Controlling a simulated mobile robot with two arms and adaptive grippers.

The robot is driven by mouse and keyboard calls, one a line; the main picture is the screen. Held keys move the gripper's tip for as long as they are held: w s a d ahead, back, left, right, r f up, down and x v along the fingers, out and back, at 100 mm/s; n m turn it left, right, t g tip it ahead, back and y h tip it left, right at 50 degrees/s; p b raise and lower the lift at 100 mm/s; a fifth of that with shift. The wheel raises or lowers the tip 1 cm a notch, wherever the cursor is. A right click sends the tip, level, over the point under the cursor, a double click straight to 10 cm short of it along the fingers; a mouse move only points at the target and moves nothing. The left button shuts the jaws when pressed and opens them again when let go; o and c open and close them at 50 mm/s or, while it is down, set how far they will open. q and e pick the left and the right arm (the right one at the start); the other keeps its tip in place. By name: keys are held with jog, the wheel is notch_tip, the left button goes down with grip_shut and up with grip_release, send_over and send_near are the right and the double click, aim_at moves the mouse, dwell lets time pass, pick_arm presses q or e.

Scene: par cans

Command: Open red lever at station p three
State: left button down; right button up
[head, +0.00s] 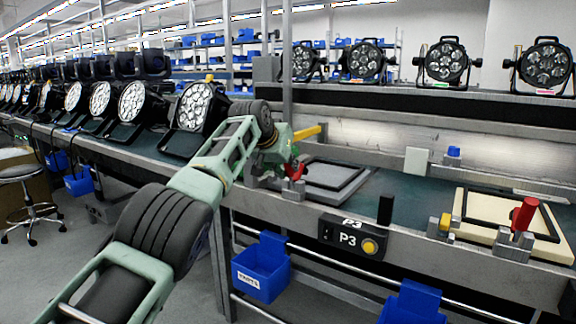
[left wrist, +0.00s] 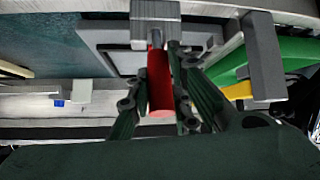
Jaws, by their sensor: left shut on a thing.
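The red lever (head: 296,171) sits on a grey metal block at the bench's front edge, just left of the P3 sign (head: 348,239). My left gripper (head: 290,165) is at this lever and partly hides it in the head view. In the left wrist view the red lever (left wrist: 160,82) stands out from its grey block (left wrist: 155,16), and my left gripper's dark fingers (left wrist: 160,70) are closed around it. The lever's exact tilt is hard to tell. My right gripper is in neither view.
A grey framed plate (head: 335,178) lies behind the lever. A yellow bar (head: 307,132) is close behind my left gripper. Another red lever (head: 524,214) and a beige framed plate (head: 480,208) are at the right. A blue bin (head: 260,269) hangs below the bench.

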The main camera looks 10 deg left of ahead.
pick_arm(q)
jog(key=c, duration=1.6)
grip_release()
jog(key=shift+f, duration=0.1)
jog(key=shift+c, duration=0.2)
jog(key=shift+s, duration=0.1)
jog(key=shift+s+r, duration=0.25)
jog(key=shift+r, duration=0.25)
jog(key=v, duration=1.1)
jog(key=shift+f, duration=0.15)
